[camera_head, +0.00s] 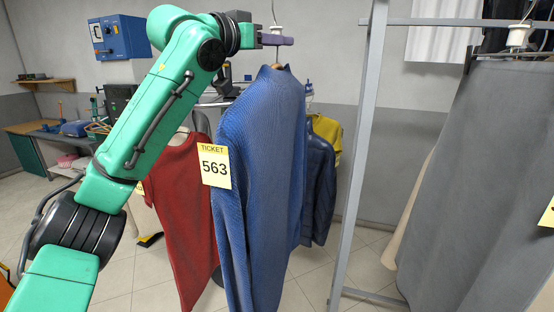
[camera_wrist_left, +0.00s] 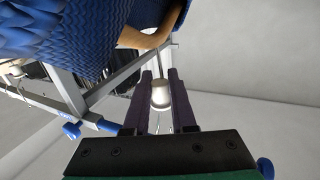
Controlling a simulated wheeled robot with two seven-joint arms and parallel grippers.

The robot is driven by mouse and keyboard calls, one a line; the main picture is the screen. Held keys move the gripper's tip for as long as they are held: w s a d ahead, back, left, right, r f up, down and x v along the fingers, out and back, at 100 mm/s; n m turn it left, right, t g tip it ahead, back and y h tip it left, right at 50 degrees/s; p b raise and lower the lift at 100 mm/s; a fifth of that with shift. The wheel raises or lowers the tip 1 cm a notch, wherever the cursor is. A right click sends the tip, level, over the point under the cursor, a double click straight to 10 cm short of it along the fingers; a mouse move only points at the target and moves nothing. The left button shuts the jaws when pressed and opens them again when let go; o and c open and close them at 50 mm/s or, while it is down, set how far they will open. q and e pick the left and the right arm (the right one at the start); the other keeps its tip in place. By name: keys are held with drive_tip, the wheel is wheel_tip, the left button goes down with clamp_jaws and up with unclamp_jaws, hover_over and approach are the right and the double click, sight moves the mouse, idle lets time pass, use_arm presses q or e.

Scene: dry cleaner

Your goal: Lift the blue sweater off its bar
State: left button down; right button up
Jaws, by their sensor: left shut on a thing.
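The blue sweater (camera_head: 262,150) hangs on a wooden hanger in the middle of the head view, with a yellow ticket marked 563 (camera_head: 215,167) on its left side. My left gripper (camera_head: 284,40) is at the hanger's neck, just above the collar. In the left wrist view, the fingers (camera_wrist_left: 160,95) are shut around the white neck piece (camera_wrist_left: 161,94) of the hanger. The sweater (camera_wrist_left: 60,40) and wooden hanger (camera_wrist_left: 153,33) show at the upper left there. The hook's upper end and any bar above it are cut off in the head view. My right gripper is not in view.
A grey metal rack post (camera_head: 358,150) stands just right of the sweater. A grey garment (camera_head: 470,180) hangs further right. A red garment (camera_head: 183,210), a dark blue jacket (camera_head: 319,190) and a yellow garment (camera_head: 327,130) are behind. A blue wall box (camera_head: 118,38) is at the upper left.

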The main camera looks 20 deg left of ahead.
sight(276, 23)
use_arm(q)
drive_tip(key=shift+r, duration=0.15)
drive_tip(key=shift+r, duration=1.55)
drive_tip(key=shift+s+r, duration=0.1)
drive_tip(key=shift+s+a+b, duration=0.25)
drive_tip(key=shift+s+b, duration=0.3)
drive_tip(key=b+v, duration=0.5)
drive_tip(key=v, duration=1.1)
drive_tip(key=shift+s+a+b, duration=0.3)
drive_tip(key=shift+b, duration=0.1)
drive_tip(key=shift+w, duration=0.1)
